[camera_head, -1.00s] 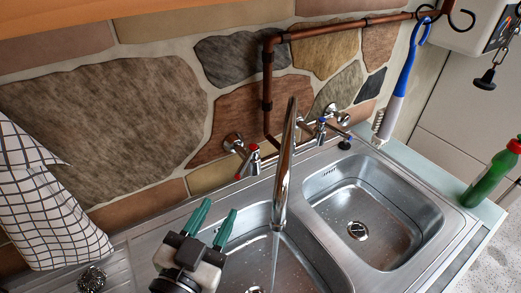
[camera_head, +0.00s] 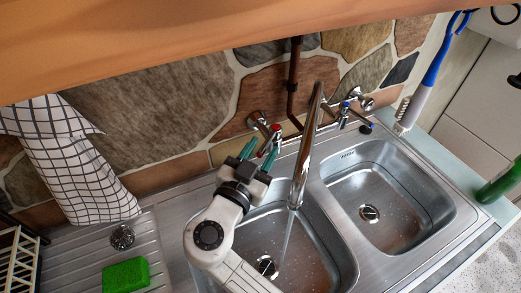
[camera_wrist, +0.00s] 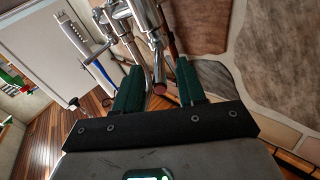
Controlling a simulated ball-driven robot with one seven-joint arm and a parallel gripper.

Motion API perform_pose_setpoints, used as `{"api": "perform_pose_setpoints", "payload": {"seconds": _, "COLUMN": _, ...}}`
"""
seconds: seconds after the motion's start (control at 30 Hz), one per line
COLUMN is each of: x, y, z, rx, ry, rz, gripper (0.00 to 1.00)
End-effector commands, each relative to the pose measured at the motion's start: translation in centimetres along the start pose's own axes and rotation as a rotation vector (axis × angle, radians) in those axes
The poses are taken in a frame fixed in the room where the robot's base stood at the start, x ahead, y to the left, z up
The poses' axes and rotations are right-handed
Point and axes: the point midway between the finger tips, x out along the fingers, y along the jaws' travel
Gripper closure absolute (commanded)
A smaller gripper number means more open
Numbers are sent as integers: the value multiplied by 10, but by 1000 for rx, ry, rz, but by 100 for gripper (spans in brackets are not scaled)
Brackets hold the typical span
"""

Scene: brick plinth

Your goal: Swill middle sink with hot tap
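The hot tap (camera_head: 272,138) with a red-marked cap sticks out of the stone wall. My gripper (camera_head: 259,155) is open just in front of it, its two green fingers apart. The curved chrome spout (camera_head: 306,150) points down over the middle sink (camera_head: 325,262). A thin stream of water (camera_head: 286,236) runs from it into this basin, near the drain (camera_head: 267,266). My arm hides the basin's left part.
The blue-marked cold tap (camera_head: 345,112) is right of the spout. The right sink (camera_head: 390,185) holds only droplets. A green sponge (camera_head: 126,276) and a metal scourer (camera_head: 122,237) lie on the left drainboard. A checked towel (camera_head: 75,170) hangs left. A wooden shelf (camera_head: 200,45) overhangs.

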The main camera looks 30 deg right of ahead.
Motion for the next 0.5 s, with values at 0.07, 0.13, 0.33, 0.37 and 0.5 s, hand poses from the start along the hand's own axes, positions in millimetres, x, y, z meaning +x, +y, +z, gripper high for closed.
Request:
{"api": "perform_pose_setpoints", "payload": {"seconds": 0.07, "x": 0, "y": 0, "z": 0, "rx": 0, "ry": 0, "rz": 0, "gripper": 60}}
{"api": "perform_pose_setpoints", "payload": {"seconds": 0.13, "x": 0, "y": 0, "z": 0, "rx": 0, "ry": 0, "rz": 0, "gripper": 64}}
{"api": "perform_pose_setpoints", "payload": {"seconds": 0.33, "x": 0, "y": 0, "z": 0, "rx": 0, "ry": 0, "rz": 1, "gripper": 83}}
{"api": "perform_pose_setpoints", "payload": {"seconds": 0.37, "x": 0, "y": 0, "z": 0, "rx": 0, "ry": 0, "rz": 1, "gripper": 86}}
{"api": "perform_pose_setpoints", "payload": {"seconds": 0.5, "x": 0, "y": 0, "z": 0, "rx": 0, "ry": 0, "rz": 1, "gripper": 99}}
